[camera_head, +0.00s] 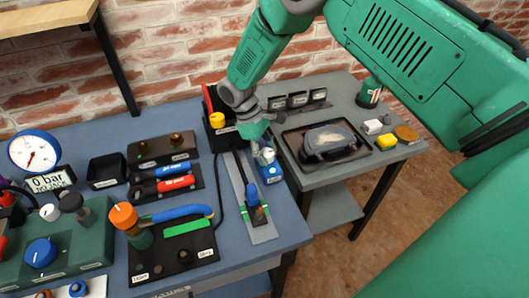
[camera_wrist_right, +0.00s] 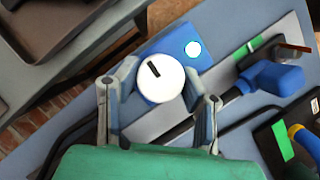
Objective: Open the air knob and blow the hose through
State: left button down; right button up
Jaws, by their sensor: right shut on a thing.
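A white round knob (camera_wrist_right: 161,81) with a black mark sits on a small blue block (camera_wrist_right: 197,36) in the right wrist view. My right gripper (camera_wrist_right: 160,90) has its fingers on both sides of the knob, shut on it. In the head view the right gripper (camera_head: 264,148) reaches down over the knob, and the blue block (camera_head: 271,173) shows just below. A blue curved hose (camera_head: 183,213) runs from an orange-topped fitting (camera_head: 124,216) over a black panel (camera_head: 172,254). My left gripper is not in view.
A gauge (camera_head: 34,152) stands at the left, above a display (camera_head: 50,181) reading 0 bar. A grey plate (camera_head: 262,233) with a blue-handled tool (camera_head: 253,196) lies beside the blue block. A grey side table (camera_head: 345,92) holds a dark tray (camera_head: 292,137).

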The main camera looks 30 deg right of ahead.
jog(key=shift+s+d, duration=0.15)
jog(key=shift+s, duration=0.05)
jog(key=o, duration=1.1)
jog(key=shift+c, duration=0.2)
jog(key=shift+o, duration=0.4)
jog(key=shift+s+r, duration=0.1)
jog(key=shift+w+r, duration=0.2)
jog(key=shift+w, duration=0.1)
jog(key=v, duration=1.1)
jog(key=shift+r, duration=0.2)
